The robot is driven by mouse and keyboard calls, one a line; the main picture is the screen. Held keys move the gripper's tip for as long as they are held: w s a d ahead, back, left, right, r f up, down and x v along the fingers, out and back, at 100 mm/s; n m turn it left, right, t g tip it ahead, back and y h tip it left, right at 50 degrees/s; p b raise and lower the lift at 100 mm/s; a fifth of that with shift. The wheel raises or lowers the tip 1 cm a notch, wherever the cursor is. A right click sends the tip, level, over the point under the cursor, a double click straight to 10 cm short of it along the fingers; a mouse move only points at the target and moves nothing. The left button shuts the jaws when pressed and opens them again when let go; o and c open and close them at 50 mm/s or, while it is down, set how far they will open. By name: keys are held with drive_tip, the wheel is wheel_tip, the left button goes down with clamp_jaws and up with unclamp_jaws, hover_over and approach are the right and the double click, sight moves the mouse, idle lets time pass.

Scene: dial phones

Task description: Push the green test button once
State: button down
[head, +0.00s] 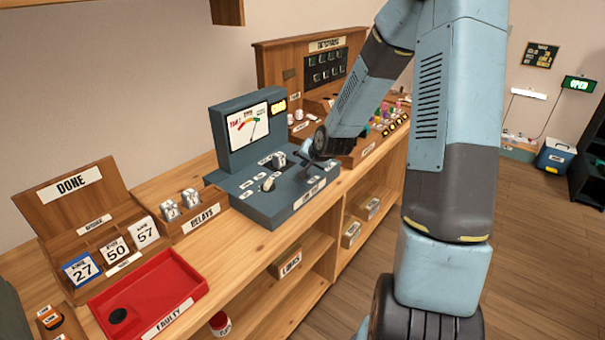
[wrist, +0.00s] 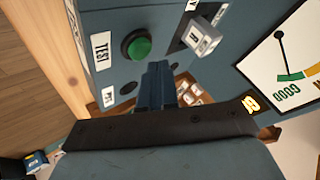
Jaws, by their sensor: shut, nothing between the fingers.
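The green test button (wrist: 137,44) sits in a dark ring on the blue-grey tester in the wrist view, beside a white TEST label (wrist: 101,52). My gripper (wrist: 157,68) is shut and empty. Its fingertips appear just below and right of the button in the wrist view; I cannot tell their height above the panel. In the head view my gripper (head: 308,168) is over the right part of the tester (head: 265,207), and I cannot make out the button there. A white block (wrist: 203,38) sits in a slot near the button.
The tester's dial (head: 249,126) stands behind its panel. A relays box (head: 200,213), a DONE rack (head: 92,225) and a red faulty tray (head: 160,292) are to the left. A wooden switchboard (head: 312,68) and small colored parts are to the right along the bench.

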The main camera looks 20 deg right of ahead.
drive_tip(key=shift+r, duration=2.45)
drive_tip(key=shift+r, duration=0.1)
drive_tip(key=s+r+n+g+h, duration=0.2)
drive_tip(key=s+r+n+h, duration=0.15)
drive_tip(key=s+r, duration=1.2)
drive_tip(key=s+r+n, duration=0.1)
drive_tip(key=s+r, duration=0.1)
drive_tip(key=s, duration=0.8)
drive_tip(key=s+r+n+g+y, duration=0.1)
drive_tip(key=s+r+n, duration=0.1)
drive_tip(key=s, duration=0.8)
drive_tip(key=shift+s+a+r, duration=0.3)
drive_tip(key=shift+a+r, duration=0.15)
drive_tip(key=shift+y, duration=0.25)
